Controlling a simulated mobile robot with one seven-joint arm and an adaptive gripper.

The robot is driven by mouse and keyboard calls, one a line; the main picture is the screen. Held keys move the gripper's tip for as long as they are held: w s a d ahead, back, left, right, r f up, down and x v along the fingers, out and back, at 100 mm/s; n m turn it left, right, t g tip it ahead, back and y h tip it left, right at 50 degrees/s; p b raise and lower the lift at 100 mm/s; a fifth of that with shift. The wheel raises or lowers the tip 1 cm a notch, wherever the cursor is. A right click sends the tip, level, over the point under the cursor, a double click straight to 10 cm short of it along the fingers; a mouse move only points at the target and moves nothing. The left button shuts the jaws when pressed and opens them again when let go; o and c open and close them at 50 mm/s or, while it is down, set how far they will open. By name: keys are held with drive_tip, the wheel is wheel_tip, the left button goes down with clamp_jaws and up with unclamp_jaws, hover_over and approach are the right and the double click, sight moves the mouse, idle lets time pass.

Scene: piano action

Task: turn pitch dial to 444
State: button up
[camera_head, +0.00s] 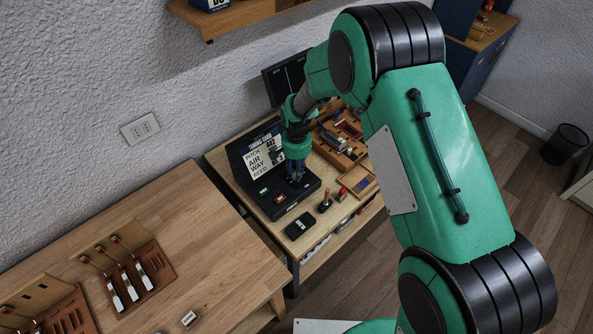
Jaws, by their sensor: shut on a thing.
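A black tuning console (276,210) stands on the wooden bench against the wall. Small lit buttons sit on the base to the left of the gripper.
A wooden tray of tools (340,140) lies right of the console. A small black device (300,226) and upright tools (325,201) stand in front. A second wooden table (180,230) with tool holders is at left. A dark monitor (284,79) is behind my arm.

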drive_tip(key=m, duration=0.6)
drive_tip(key=shift+m, duration=0.3)
idle(0.4)
drive_tip(key=o, duration=1.1)
drive_tip(key=shift+o, duration=0.2)
drive_tip(key=shift+r, duration=0.1)
wheel_tip(320, 180, up, 12)
